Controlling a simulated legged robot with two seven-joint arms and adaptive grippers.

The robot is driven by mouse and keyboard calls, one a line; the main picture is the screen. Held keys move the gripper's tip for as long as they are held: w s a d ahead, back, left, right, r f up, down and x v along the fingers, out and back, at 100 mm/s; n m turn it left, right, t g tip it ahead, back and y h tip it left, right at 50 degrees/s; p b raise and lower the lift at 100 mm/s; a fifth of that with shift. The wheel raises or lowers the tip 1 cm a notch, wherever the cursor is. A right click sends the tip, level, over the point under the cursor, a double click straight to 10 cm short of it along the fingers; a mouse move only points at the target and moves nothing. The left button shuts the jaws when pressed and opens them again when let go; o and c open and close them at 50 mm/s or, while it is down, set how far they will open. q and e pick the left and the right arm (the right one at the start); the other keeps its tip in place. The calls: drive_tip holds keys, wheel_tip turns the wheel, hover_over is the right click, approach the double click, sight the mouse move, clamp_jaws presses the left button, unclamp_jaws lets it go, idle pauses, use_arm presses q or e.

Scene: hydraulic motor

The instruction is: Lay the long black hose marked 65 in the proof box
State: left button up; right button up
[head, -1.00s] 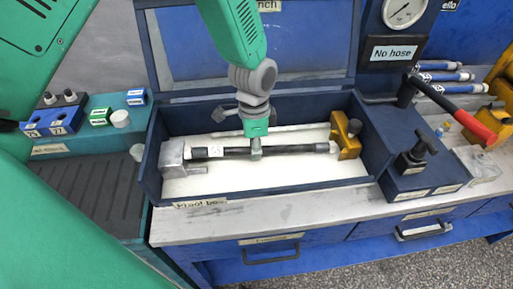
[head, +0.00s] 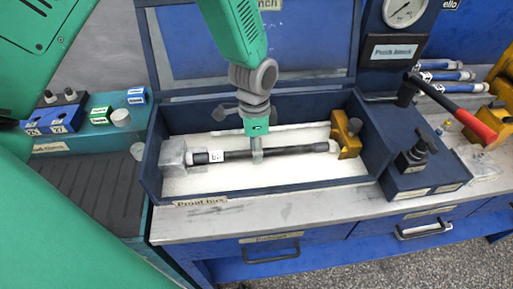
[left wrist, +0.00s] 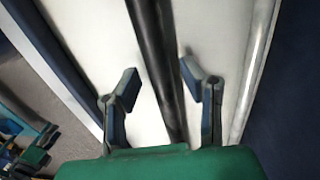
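The long black hose (head: 290,151) lies inside the dark blue proof box (head: 275,187), spanning from a grey metal block (head: 173,157) at the left to a yellow clamp (head: 346,135) at the right. Its white tag (head: 216,156) shows near the left end; the number is hard to read. My left gripper (head: 257,155) reaches down at the hose's middle. In the left wrist view its fingers (left wrist: 160,82) are spread, one on each side of the hose (left wrist: 157,60), with gaps between. Whether the hose ends are seated cannot be told. My right gripper is not in view.
The box's lid (head: 300,40) stands open behind. At the right are a gauge (head: 403,12) above a small sign (head: 394,51), a red-handled lever (head: 465,122) and a black knob (head: 415,150). Blue blocks (head: 55,120) stand at the left. The front bench strip is clear.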

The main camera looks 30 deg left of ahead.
use_arm(q)
drive_tip(key=shift+r, duration=0.1)
drive_tip(key=shift+w+r, duration=0.1)
drive_tip(key=shift+r, duration=0.25)
wheel_tip(320, 180, up, 11)
drive_tip(key=shift+w+a, duration=0.4)
